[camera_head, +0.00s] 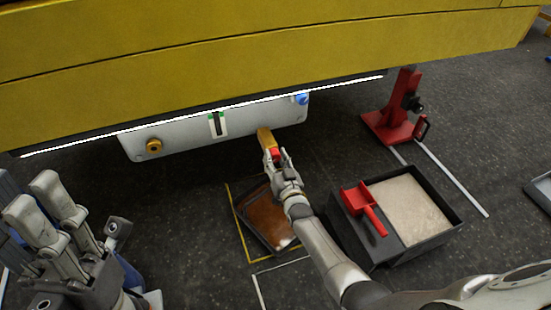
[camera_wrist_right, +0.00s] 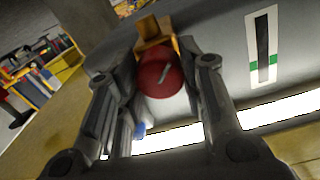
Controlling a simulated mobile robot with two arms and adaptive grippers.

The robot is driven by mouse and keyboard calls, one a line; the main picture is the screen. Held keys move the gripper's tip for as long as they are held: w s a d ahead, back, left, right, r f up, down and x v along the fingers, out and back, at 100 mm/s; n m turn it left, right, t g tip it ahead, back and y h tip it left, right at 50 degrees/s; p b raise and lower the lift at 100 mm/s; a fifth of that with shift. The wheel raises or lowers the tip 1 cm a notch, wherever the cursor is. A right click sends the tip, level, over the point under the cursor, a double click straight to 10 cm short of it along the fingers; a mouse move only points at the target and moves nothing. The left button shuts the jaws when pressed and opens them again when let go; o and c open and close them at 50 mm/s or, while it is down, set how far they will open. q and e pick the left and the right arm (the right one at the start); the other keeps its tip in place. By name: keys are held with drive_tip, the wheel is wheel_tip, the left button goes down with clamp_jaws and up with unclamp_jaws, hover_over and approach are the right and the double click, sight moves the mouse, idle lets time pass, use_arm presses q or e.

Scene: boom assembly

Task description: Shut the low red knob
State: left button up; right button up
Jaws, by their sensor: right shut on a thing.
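The red knob (camera_wrist_right: 160,73) is round with a pale mark on its face, and sits on a yellow-brown fitting (camera_wrist_right: 158,36) on the underside of the grey panel (camera_head: 185,142). My right gripper (camera_head: 275,157) is at the knob below the panel, its fingers shut around it. In the right wrist view the knob lies between the two fingers. In the head view the knob (camera_head: 276,153) is partly hidden by the gripper. My left gripper (camera_head: 60,205) is at the lower left, apart from the panel, with its two fingers spread and nothing between them.
A tray of brown liquid (camera_head: 247,235) lies on the floor below. A black box of pale granules (camera_head: 447,230) with a red scoop (camera_head: 366,205) stands right of my right arm. A red stand (camera_head: 392,125) is further back. The yellow boom (camera_head: 250,45) hangs overhead.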

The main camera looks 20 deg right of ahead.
drive_tip(key=shift+a+f+n, duration=0.1)
drive_tip(key=shift+f+n, duration=0.05)
drive_tip(key=shift+n, duration=0.25)
drive_tip(key=o, duration=1)
drive_tip(key=shift+o, duration=0.2)
drive_tip(key=shift+s, duration=0.1)
drive_tip(key=s, duration=1.1)
drive_tip(key=shift+s, duration=0.4)
drive_tip(key=shift+r, duration=0.2)
